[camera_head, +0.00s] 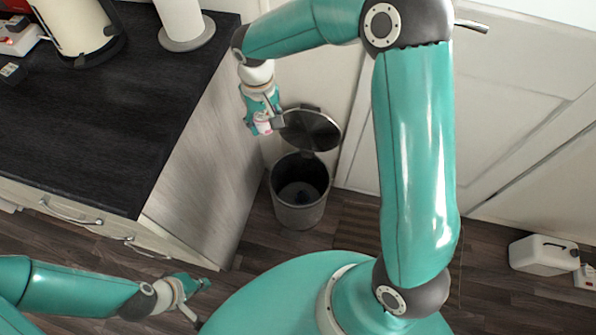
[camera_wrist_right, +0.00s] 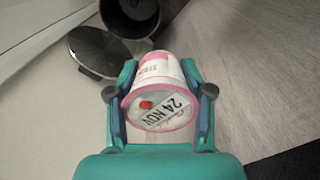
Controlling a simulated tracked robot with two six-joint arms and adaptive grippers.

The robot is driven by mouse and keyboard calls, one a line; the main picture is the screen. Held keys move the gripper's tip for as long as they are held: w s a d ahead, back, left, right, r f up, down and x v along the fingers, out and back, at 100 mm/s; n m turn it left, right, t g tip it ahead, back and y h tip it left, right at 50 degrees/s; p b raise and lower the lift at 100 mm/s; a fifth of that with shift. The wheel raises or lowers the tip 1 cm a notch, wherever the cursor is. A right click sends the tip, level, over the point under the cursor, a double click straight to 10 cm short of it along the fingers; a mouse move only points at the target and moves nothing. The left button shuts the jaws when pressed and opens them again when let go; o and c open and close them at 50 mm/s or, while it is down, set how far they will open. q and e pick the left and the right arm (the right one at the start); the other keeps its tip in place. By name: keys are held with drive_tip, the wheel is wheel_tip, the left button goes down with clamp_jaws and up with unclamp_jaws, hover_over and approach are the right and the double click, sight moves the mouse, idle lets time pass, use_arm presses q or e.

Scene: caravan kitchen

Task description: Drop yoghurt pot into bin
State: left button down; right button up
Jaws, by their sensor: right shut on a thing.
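The yoghurt pot (camera_wrist_right: 160,94) is white and pink with a lid marked "24 NOV". My right gripper (camera_wrist_right: 160,85) is shut on it, one finger on each side. In the head view the pot (camera_head: 263,125) shows small at the end of my right gripper (camera_head: 266,122), beside the raised lid of the bin. The bin (camera_head: 299,212) is a grey round pedal bin on the floor, with its lid (camera_head: 311,130) open. In the right wrist view the bin (camera_wrist_right: 128,45) is beyond the pot. My left gripper (camera_head: 194,300) is low at the left and looks open and empty.
A dark worktop (camera_head: 90,120) with a kettle and a paper roll stands left of the bin. A pale door (camera_head: 500,110) is behind at the right. A white canister (camera_head: 543,255) stands on the floor at the far right.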

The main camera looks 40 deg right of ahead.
drive_tip(key=d+f+m+b, duration=0.3)
drive_tip(key=f+m+b, duration=0.3)
drive_tip(key=f+b, duration=0.4)
drive_tip(key=d+f+m+b, duration=0.4)
drive_tip(key=f+b, duration=0.7)
drive_tip(key=f, duration=0.8)
drive_tip(key=d+f+m+b, duration=0.3)
drive_tip(key=f+m+b, duration=0.5)
drive_tip(key=f+b, duration=0.3)
wheel_tip(320, 180, down, 3)
drive_tip(key=shift+w+d+f, duration=0.2)
drive_tip(key=shift+w+d, duration=0.2)
drive_tip(key=shift+w, duration=0.05)
drive_tip(key=o, duration=1.3)
wheel_tip(320, 180, up, 12)
drive_tip(key=shift+f, duration=0.1)
